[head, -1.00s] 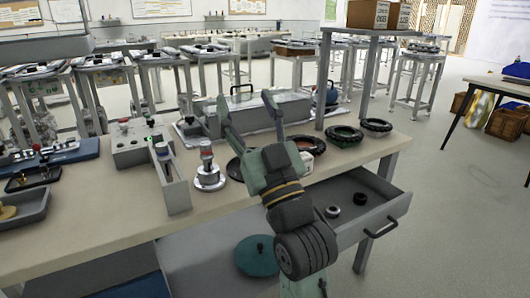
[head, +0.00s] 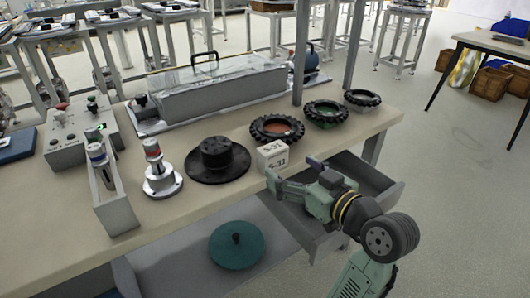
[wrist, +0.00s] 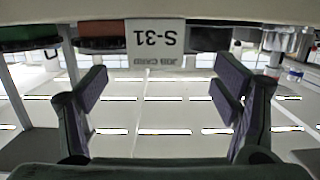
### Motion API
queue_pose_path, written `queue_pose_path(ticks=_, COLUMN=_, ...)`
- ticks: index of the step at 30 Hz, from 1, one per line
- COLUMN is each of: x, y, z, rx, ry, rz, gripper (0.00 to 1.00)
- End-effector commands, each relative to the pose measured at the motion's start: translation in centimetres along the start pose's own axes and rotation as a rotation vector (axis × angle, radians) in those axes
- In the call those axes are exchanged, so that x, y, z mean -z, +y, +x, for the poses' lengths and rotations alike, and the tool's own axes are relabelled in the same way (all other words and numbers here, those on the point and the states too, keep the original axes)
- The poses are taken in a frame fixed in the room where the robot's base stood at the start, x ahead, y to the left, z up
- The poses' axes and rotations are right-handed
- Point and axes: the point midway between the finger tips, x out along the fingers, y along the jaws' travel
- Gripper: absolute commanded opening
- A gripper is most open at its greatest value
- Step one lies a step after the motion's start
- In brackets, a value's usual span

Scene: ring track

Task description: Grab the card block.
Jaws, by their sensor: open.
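The card block (head: 272,156) is a small white block marked S-31. It stands on the bench top near the front edge, in front of a black tyre-like ring. In the wrist view the card block (wrist: 154,42) shows upside down at the top centre, with "JOB CARD" on its face. My gripper (head: 290,177) is open and empty, just in front of the bench edge and close to the block. In the wrist view my gripper (wrist: 160,88) has its two fingers spread wide, with the block beyond them and apart from them.
Black ring tyres (head: 277,129) stand behind and right of the block. A black disc with a hub (head: 217,158) and a signal lamp (head: 156,170) are to its left. An open drawer (head: 345,190) is below my arm. A shelf post (head: 300,60) rises behind.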

Motion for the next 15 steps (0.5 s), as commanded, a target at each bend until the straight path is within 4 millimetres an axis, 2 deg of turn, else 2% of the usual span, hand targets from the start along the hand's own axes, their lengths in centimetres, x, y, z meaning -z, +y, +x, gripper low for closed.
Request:
queue_pose_path(ticks=3, x=0.2, y=-0.1, z=2.0, rx=0.004, ry=0.0, rz=0.0, gripper=0.82)
queue_pose_path(ticks=11, x=0.1, y=0.1, z=4.2, rx=0.001, ry=0.0, rz=0.0, gripper=0.82)
queue_pose_path(ticks=15, x=-0.1, y=0.4, z=6.3, rx=0.003, ry=-0.001, rz=0.002, gripper=0.82)
